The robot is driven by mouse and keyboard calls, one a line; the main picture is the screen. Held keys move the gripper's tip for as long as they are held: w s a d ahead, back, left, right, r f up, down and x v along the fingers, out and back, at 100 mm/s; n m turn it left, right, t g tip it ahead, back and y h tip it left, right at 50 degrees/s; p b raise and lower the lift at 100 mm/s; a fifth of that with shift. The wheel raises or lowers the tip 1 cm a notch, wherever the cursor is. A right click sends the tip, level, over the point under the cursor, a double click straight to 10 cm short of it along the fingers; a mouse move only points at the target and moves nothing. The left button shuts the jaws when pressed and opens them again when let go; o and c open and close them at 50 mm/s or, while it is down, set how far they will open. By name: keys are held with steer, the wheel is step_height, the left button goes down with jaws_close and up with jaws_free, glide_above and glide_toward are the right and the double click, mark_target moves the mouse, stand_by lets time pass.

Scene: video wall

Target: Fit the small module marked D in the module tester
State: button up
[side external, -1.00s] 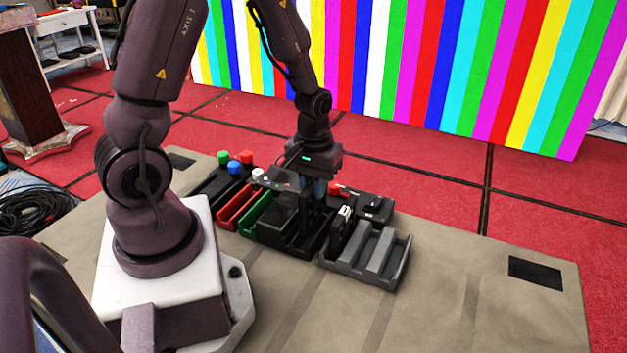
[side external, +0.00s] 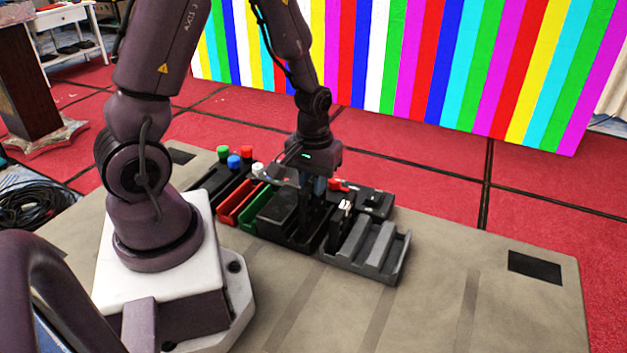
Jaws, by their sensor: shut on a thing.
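My gripper (side external: 317,191) points down over the black tray in the middle of the table. Its fingers are shut on a dark module (side external: 313,215), which stands upright at the right part of that tray. I cannot read any mark on it, and I cannot tell whether its lower end touches the tray. Left of it, a black block (side external: 278,212) sits in the same tray. Right of my gripper, another black module with a white label (side external: 341,228) stands in the left slot of a grey slotted rack (side external: 388,262). I cannot tell which of these is the module tester.
Behind the rack is a black device (side external: 374,201) with a red part (side external: 338,185) nearby. Left are a red bin (side external: 238,208), a green bin (side external: 250,217) and several coloured knobs (side external: 234,162). The table's right side is clear except a black patch (side external: 535,268).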

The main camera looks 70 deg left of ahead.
steer(key=shift+f, duration=2)
stand_by(1.8)
steer(key=o, duration=1)
steer(key=shift+o, duration=0.2)
steer(key=shift+r, duration=4)
